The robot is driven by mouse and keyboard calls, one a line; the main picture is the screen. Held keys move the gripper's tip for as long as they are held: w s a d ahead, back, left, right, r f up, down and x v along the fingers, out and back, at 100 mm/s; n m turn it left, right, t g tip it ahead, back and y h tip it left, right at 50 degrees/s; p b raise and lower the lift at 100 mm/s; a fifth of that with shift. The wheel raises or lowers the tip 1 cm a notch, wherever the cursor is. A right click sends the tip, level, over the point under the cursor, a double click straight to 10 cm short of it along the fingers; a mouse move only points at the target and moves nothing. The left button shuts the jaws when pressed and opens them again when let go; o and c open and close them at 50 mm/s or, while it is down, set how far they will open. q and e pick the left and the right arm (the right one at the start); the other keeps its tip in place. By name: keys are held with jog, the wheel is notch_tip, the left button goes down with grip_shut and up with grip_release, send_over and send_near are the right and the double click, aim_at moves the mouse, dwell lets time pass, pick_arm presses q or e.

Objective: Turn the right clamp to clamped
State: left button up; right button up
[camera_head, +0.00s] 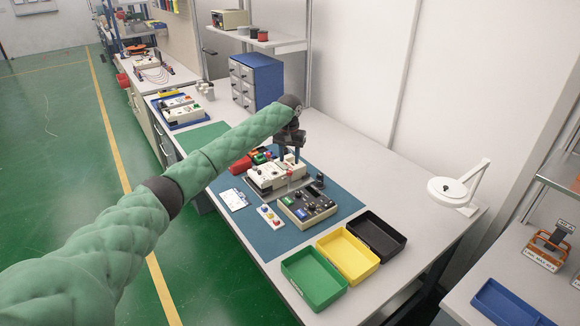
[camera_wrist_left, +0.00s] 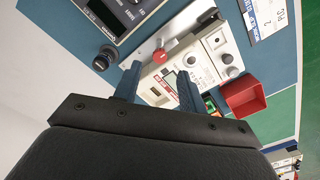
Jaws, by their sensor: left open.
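A white meter unit (camera_head: 268,178) sits in a grey metal fixture on the blue mat. In the left wrist view the unit (camera_wrist_left: 205,62) shows dials and a small display. A red knob (camera_wrist_left: 160,56) stands at its edge by the metal plate (camera_wrist_left: 147,45), with a black clamp-like part (camera_wrist_left: 207,17) farther along. I cannot tell which part is the right clamp or whether it is clamped. My left gripper (camera_head: 290,155) is open above the far side of the unit; in the left wrist view its fingers (camera_wrist_left: 158,88) are apart, with the unit beyond them. My right gripper is out of view.
A dark control box (camera_head: 306,207) stands in front of the fixture, with a black round knob (camera_wrist_left: 104,58) nearby. Green (camera_head: 289,268), yellow (camera_head: 322,254) and black (camera_head: 399,240) bins line the table's near end. A red bin (camera_wrist_left: 243,94) is beside the unit.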

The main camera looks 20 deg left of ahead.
aim_at(289, 171)
pick_arm(q)
notch_tip(289, 171, down, 4)
jog(key=shift+w+r+p, duration=0.1)
jog(key=shift+p, duration=0.45)
jog(key=shift+f, duration=1)
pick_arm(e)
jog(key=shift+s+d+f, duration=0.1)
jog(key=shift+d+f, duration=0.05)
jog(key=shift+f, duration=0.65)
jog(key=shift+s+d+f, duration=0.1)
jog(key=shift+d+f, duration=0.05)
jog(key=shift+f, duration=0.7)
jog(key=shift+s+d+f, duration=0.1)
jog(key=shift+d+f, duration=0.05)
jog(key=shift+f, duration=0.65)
pick_arm(q)
grip_shut()
